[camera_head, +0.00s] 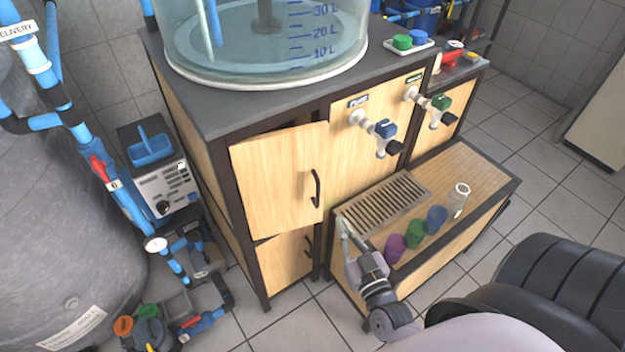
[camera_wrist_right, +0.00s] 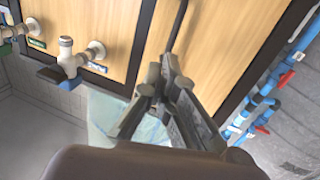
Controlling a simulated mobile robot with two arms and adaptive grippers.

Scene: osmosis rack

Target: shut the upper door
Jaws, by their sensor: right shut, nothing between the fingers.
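The upper door (camera_head: 275,180) is a pale wood panel on the left cabinet, standing ajar with a dark gap along its top. Its black bar handle (camera_head: 317,188) is near its right edge. My right gripper (camera_head: 344,225) is shut and empty, to the right of and below the handle in the head view. In the right wrist view, the shut fingers (camera_wrist_right: 169,72) are in front of the upper door (camera_wrist_right: 225,45), with the dark handle (camera_wrist_right: 178,25) just beyond the tips. Whether they touch is unclear. My left gripper is not in view.
A lower door (camera_head: 287,265) is below. A clear tank (camera_head: 265,45) stands on the dark countertop (camera_head: 190,75). Blue (camera_head: 386,129) and green (camera_head: 441,102) taps project right of the door. A low bench (camera_head: 490,183) bears a grate, coloured cups and a glass bottle.

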